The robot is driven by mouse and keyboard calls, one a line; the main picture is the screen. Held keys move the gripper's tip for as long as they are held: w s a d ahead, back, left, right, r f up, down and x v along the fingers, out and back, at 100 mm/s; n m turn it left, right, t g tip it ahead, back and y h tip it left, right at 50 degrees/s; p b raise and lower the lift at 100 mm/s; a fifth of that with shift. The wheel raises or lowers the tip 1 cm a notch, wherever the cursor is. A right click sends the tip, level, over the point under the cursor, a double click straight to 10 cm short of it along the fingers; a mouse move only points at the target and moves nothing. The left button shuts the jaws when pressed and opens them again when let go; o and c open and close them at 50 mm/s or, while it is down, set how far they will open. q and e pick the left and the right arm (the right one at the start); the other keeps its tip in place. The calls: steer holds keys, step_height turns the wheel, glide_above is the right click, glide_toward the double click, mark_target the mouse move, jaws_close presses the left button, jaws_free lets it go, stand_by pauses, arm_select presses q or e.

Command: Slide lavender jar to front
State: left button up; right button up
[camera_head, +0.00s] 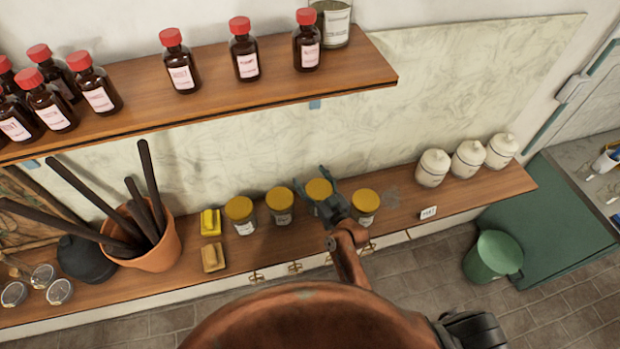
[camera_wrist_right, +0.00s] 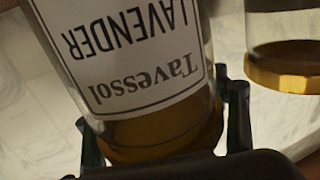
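The lavender jar (camera_head: 319,188) is clear glass with a yellow lid. It stands on the lower wooden shelf, third from the left in a row of similar jars. In the right wrist view the jar (camera_wrist_right: 150,80) appears upside down, with its "Tavessol LAVENDER" label facing me. My right gripper (camera_head: 318,186) reaches in from the front, its fingers spread on either side of the jar. In the wrist view its fingers (camera_wrist_right: 165,125) flank the jar near the lid; whether they touch the glass is unclear. My left gripper is not in view.
Another yellow-lidded jar (camera_head: 365,205) stands close on the right, and another (camera_head: 280,204) on the left. Yellow blocks (camera_head: 211,222) and white ceramic jars (camera_head: 432,168) share the lower shelf. The upper shelf (camera_head: 350,72) holds brown bottles. A narrow strip lies in front of the jars.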

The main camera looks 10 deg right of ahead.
steer(key=c, duration=1.5)
steer(key=shift+o, duration=0.2)
